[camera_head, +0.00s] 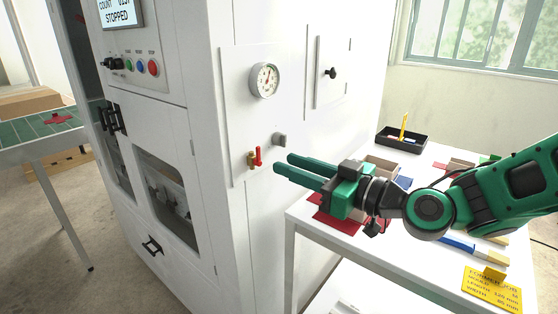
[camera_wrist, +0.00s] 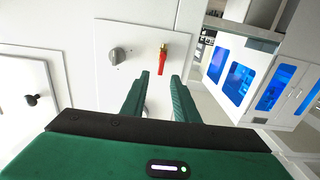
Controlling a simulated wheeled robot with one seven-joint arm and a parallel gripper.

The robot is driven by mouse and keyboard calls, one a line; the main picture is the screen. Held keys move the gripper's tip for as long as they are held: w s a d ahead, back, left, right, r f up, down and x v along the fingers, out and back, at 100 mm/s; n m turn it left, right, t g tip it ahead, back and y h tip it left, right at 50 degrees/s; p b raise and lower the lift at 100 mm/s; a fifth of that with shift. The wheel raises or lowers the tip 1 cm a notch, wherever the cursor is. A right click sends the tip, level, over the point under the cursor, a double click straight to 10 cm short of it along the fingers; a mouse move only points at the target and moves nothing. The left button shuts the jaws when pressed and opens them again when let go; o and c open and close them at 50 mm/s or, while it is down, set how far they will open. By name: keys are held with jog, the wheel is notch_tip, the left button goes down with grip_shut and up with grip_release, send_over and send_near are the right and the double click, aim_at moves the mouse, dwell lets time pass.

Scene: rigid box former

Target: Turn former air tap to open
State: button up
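The air tap (camera_head: 254,158) is a red lever on a brass body, on the white side panel of the former, below a round gauge. In the head view its red lever stands upright.
A grey knob (camera_head: 280,140) sits near the tap. The pressure gauge (camera_head: 265,80) and a small door with a black knob (camera_head: 331,73) are above. A white table (camera_head: 300,214) with a black tray (camera_head: 401,139) stands under my arm.

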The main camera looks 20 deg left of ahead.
jog(key=shift+v, duration=1.95)
